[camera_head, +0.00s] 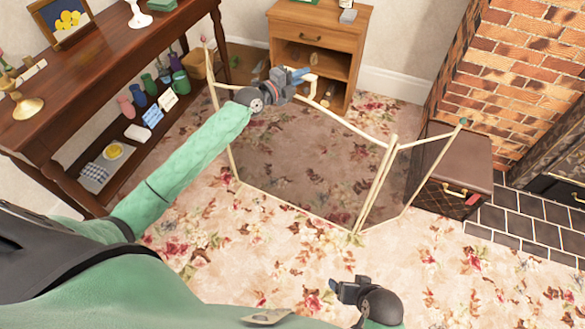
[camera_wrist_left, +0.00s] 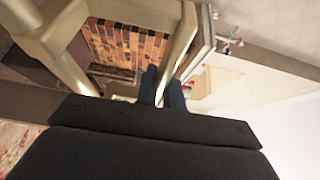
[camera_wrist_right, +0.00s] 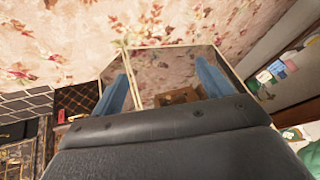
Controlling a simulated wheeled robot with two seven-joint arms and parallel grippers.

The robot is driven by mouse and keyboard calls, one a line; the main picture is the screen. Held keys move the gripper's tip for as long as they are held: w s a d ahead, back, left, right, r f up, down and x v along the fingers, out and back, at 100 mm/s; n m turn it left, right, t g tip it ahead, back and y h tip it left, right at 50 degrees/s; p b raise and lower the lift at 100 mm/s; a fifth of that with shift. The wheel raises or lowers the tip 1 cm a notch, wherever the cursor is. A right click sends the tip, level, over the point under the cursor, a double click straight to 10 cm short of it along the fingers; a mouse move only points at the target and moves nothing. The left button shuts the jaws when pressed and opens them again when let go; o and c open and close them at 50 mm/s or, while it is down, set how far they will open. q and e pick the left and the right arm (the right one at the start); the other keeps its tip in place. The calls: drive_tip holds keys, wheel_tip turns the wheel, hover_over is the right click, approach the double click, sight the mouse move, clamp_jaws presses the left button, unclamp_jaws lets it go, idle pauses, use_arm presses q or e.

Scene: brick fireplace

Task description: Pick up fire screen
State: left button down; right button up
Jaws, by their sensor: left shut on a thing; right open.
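The fire screen (camera_head: 300,165) is a folding screen with a thin gold frame and dark see-through mesh panels. It stands on the floral carpet in the middle of the head view. My left gripper (camera_head: 302,76) is shut on its top rail near the left panel. In the left wrist view the two blue fingers (camera_wrist_left: 162,88) are close together by the pale gold frame. My right gripper (camera_head: 340,287) is low at the front, apart from the screen. Its blue fingers (camera_wrist_right: 160,85) are wide apart and empty, and the screen (camera_wrist_right: 195,62) shows beyond them.
A wooden cabinet (camera_head: 318,42) stands behind the screen. A brown box (camera_head: 450,170) with a gold handle sits at its right, by the brick fireplace (camera_head: 520,80) and dark tiles. A dark wooden console table (camera_head: 100,70) with shelved items is at left. Carpet in front is clear.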

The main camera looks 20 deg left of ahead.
use_arm(q)
drive_tip(key=shift+r, duration=0.2)
wheel_tip(320, 180, up, 2)
wheel_tip(320, 180, up, 2)
drive_tip(key=s+d+r+b, duration=0.1)
drive_tip(key=s+d+r, duration=0.2)
drive_tip(key=d+r, duration=0.4)
drive_tip(key=d, duration=0.4)
drive_tip(key=shift+s, duration=0.35)
use_arm(e)
drive_tip(key=f, duration=0.5)
drive_tip(key=shift+w+a+f, duration=0.15)
drive_tip(key=shift+a, duration=0.1)
